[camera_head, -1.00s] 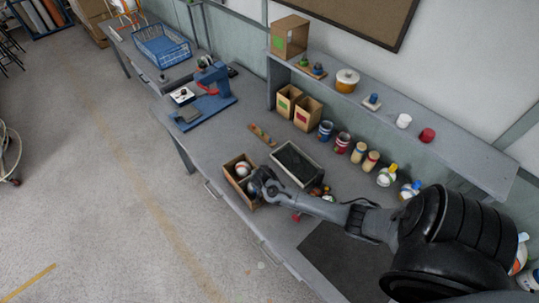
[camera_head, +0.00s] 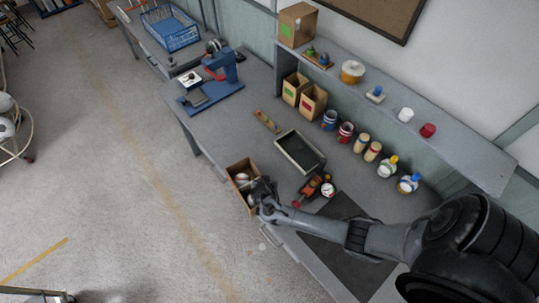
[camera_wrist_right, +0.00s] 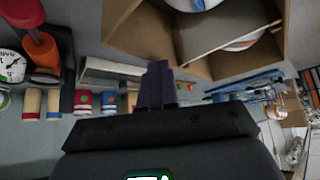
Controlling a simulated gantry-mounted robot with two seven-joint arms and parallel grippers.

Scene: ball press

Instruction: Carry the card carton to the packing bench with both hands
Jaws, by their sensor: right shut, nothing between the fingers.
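The card carton (camera_head: 231,167) is an open brown box at the front edge of the long grey bench (camera_head: 214,125), with pale balls (camera_head: 242,178) inside. It shows at the upper right of the right wrist view (camera_wrist_right: 118,18), with divider-like card and pale rounded balls inside. My right gripper (camera_head: 262,196) is at the carton's right-hand side in the head view. Its dark fingers (camera_wrist_right: 155,85) are shut and empty, with the carton beyond them; contact cannot be told. My left gripper is not in view. Which bench is the packing bench is not marked.
A blue basket (camera_head: 170,32) stands on the farther bench. Floor is open at left, with a ball cart (camera_head: 18,143).

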